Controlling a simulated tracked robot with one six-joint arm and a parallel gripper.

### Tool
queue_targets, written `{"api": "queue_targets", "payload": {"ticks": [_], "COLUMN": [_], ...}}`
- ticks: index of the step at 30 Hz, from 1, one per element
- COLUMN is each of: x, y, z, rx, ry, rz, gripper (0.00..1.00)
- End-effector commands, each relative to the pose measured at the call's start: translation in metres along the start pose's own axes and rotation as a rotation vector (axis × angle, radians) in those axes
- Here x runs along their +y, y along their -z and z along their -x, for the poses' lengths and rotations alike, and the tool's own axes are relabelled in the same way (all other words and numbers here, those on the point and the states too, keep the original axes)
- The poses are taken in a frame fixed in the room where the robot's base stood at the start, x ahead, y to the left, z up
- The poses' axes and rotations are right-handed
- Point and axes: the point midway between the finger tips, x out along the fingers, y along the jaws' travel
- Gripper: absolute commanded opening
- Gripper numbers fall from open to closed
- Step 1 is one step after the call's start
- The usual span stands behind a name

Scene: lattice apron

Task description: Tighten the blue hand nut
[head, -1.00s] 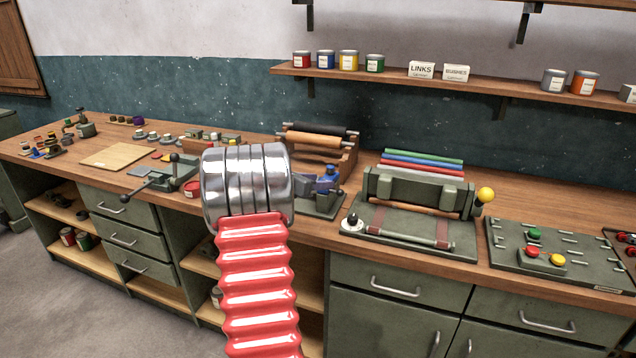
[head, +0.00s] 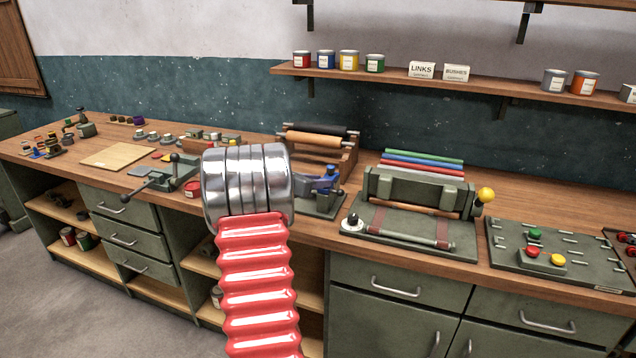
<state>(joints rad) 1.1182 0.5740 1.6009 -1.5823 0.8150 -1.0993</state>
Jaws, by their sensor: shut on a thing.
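The blue hand nut (head: 329,183) shows just right of the chrome end of my arm. It sits on a small dark green fixture (head: 322,207) on the workbench, and its left side and the left part of the fixture are partly hidden. My red ribbed arm with its chrome collar stands in front of this spot.
A roller stand (head: 318,140) with black and orange rollers is behind the fixture. A green press (head: 410,205) with a yellow knob stands to the right. The bench front edge runs below.

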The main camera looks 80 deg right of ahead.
Motion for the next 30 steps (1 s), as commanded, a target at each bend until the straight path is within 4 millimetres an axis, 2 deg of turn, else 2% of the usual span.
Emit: {"api": "queue_targets", "payload": {"ticks": [18, 29, 30], "x": [0.0078, 0.008, 0.008], "y": [-0.0023, -0.0015, -0.0014], "z": [-0.0019, -0.0013, -0.0012], "rx": [-0.004, -0.001, -0.001], "ry": [0.231, 0.243, 0.243], "rz": [-0.099, -0.103, -0.103], "gripper": [0.04, 0.04, 0.28]}}
